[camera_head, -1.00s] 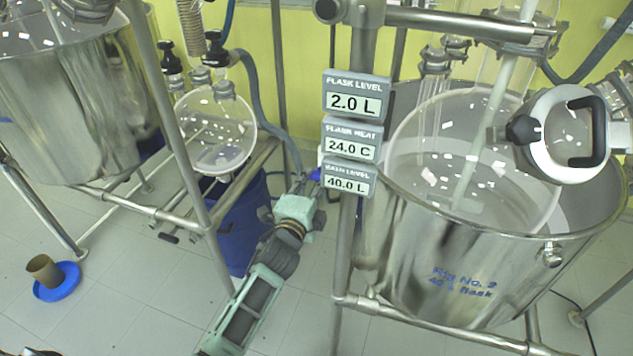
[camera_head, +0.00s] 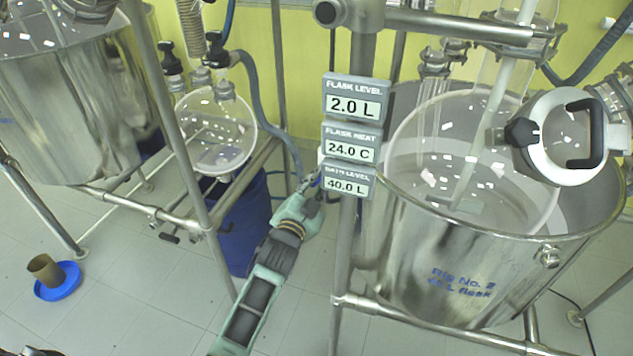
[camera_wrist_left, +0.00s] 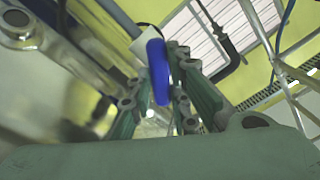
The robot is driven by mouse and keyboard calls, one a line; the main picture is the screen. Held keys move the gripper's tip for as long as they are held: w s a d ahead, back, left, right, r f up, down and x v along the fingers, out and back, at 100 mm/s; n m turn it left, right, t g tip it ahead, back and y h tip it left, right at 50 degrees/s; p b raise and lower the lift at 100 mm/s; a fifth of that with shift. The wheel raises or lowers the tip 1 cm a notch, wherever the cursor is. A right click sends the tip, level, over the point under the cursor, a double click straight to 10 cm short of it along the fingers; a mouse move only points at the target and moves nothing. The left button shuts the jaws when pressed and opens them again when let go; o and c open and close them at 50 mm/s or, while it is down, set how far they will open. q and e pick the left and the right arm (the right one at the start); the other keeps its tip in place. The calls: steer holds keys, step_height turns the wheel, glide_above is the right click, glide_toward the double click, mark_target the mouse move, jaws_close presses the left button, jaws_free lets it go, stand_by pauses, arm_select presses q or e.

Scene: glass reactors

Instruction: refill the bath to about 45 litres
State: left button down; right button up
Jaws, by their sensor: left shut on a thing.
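The bath is the large steel vessel (camera_head: 440,262) of Rig No. 2 at the right, with a round glass flask (camera_head: 500,160) sitting in it. The bath level sign (camera_head: 347,183) reads 40.0 L. In the head view the handle is mostly hidden. My right gripper is not in view.
Signs above read flask level (camera_head: 352,105) 2.0 L and flask heat (camera_head: 350,151) 24.0 C. A second steel vessel (camera_head: 75,110) and a blue drum (camera_head: 243,225) stand at the left. A brown cup sits on a blue dish (camera_head: 62,283) on the floor.

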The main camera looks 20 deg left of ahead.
arm_select(q)
steer(key=shift+n, duration=0.5)
steer(key=c, duration=1.6)
jaws_free()
steer(key=shift+c, duration=0.2)
steer(key=s, duration=1.2)
steer(key=shift+a, duration=0.2)
